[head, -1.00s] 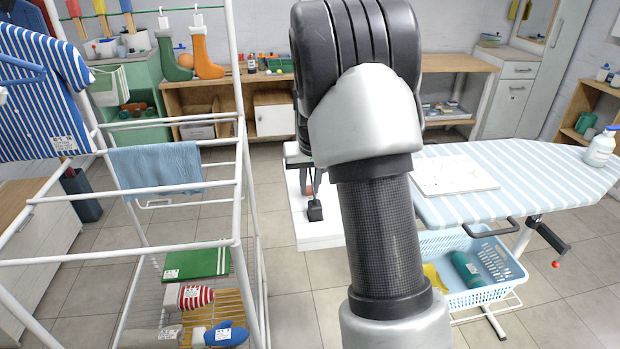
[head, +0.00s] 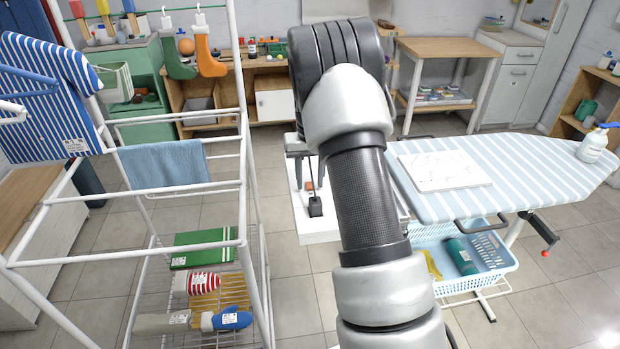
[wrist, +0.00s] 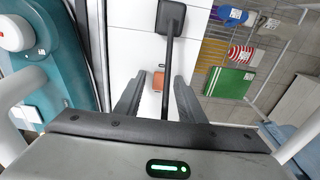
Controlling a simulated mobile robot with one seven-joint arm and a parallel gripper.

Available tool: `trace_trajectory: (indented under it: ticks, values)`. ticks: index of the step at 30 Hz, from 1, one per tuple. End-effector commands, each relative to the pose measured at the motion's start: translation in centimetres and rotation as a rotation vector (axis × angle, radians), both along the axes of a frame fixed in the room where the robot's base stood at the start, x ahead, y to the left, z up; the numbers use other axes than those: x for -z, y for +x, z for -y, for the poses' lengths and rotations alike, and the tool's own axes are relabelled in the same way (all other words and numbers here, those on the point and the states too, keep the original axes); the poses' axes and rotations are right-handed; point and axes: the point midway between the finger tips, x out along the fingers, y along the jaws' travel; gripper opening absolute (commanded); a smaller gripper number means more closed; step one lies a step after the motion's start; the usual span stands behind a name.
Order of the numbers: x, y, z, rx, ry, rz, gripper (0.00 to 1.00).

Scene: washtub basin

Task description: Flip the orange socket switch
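The small orange socket switch (head: 309,186) is on a white surface left of my arm in the head view. It also shows in the wrist view (wrist: 158,80), between my fingertips in the picture. My gripper (wrist: 160,75) is open, with visible space between its two dark fingers and nothing clearly held. I cannot tell how far the fingertips are above the switch. A black plug (wrist: 170,17) with a dark cable lies beyond the switch. The cable runs back between the fingers in the picture. The plug shows in the head view (head: 315,206), just in front of the switch.
A white drying rack (head: 245,200) with a blue towel (head: 165,164) stands at left. The striped ironing board (head: 520,170) and a light-blue basket (head: 455,285) are at right. A teal appliance (wrist: 60,85) stands close on the left in the wrist view. Tiled floor is open in front.

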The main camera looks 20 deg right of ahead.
Motion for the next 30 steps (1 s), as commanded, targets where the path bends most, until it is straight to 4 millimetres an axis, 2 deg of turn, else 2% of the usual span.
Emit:
trace_trajectory:
  ticks: [7,11,14,24,30]
  values:
    - [-0.3,0.0,0.0,0.000,0.000,0.001,0.36]
    - [-1.7,0.0,0.0,0.000,-0.001,0.004,0.36]
    - [-3.6,-0.1,0.0,0.000,-0.001,0.006,0.36]
    - [-12.0,-0.6,-0.1,0.000,0.000,0.006,0.36]
    - [-15.7,-0.9,-0.2,-0.001,-0.001,0.003,0.36]
